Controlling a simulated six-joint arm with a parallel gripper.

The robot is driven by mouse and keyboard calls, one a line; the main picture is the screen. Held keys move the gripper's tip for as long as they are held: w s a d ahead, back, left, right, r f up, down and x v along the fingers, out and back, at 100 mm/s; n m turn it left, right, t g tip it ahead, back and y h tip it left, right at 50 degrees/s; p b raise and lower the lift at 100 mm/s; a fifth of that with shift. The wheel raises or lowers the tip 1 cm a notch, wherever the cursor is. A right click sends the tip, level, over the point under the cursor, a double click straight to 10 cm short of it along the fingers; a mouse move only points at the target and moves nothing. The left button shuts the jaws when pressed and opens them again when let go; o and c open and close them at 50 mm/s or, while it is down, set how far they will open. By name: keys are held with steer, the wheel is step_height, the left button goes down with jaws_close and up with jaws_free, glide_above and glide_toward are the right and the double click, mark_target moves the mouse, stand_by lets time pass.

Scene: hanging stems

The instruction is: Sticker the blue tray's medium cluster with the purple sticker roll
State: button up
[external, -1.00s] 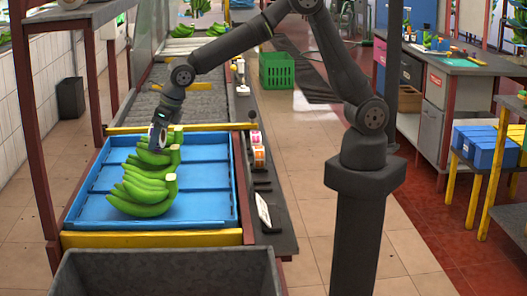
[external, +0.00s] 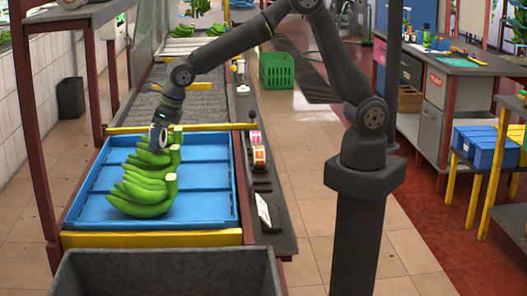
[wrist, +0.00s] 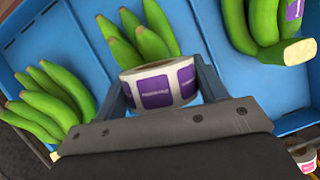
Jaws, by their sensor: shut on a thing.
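My gripper (external: 158,138) is over the far part of the blue tray (external: 205,207). In the wrist view my gripper (wrist: 160,88) is shut on the purple sticker roll (wrist: 158,86), a white ring with purple labels. Green banana clusters lie in the tray. In the wrist view one cluster (wrist: 137,36) is just beyond the roll, its near end hidden by it; I cannot tell if they touch. Another cluster (wrist: 45,98) lies at left. A third cluster (wrist: 262,22) at upper right, with thick fingers and a cut stem, carries a purple sticker (wrist: 294,9).
A pink roll (external: 256,138) and an orange roll (external: 259,156) stand on the ledge right of the tray. A yellow bar (external: 185,127) crosses behind the tray. A grey bin (external: 165,277) is in front. The tray's right side is clear.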

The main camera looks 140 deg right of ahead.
steer(key=shift+r, duration=3.45)
